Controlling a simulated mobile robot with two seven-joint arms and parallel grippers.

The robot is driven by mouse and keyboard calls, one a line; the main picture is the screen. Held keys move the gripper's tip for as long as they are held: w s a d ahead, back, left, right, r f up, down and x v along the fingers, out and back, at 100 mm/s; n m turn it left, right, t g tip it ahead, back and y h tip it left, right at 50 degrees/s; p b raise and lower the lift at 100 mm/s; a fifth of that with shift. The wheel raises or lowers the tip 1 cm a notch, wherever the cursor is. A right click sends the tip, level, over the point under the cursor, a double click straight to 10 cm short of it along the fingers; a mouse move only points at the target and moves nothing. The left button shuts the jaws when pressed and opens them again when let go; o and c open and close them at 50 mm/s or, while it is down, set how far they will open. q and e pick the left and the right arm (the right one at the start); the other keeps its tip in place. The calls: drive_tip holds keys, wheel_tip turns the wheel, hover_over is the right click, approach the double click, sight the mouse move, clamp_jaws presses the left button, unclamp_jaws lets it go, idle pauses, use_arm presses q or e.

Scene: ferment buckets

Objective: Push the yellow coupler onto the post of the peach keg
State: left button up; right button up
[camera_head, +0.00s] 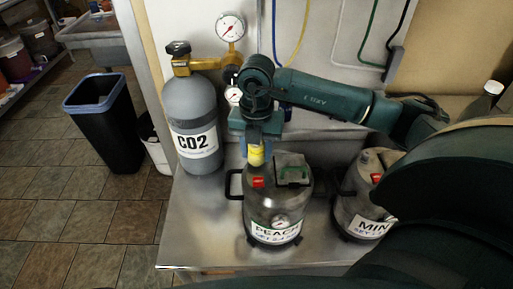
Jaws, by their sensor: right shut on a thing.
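The peach keg (259,209) is a steel keg with a "PEACH" label, standing upright on the metal bench. It has a red tag and a green bail on its lid. My right gripper (256,150) points down over the left part of the keg's lid. It is shut on the yellow coupler (256,156), which sits at or just above the lid near the red tag. The post is hidden under the coupler, and I cannot tell whether the two touch. My left gripper is not in view.
A grey CO2 cylinder (191,115) with gauges stands left of the keg. A second keg labelled "MIN" (362,200) stands close on the right. Yellow and blue hoses hang behind. The steel bench (200,245) is bare at front left.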

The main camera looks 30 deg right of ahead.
drive_tip(key=shift+f+b, duration=0.65)
drive_tip(key=shift+f, duration=0.05)
idle(1.5)
drive_tip(key=o, duration=1.2)
drive_tip(key=shift+c, duration=0.2)
drive_tip(key=shift+o, duration=0.4)
drive_tip(key=o, duration=0.4)
drive_tip(key=shift+f, duration=0.1)
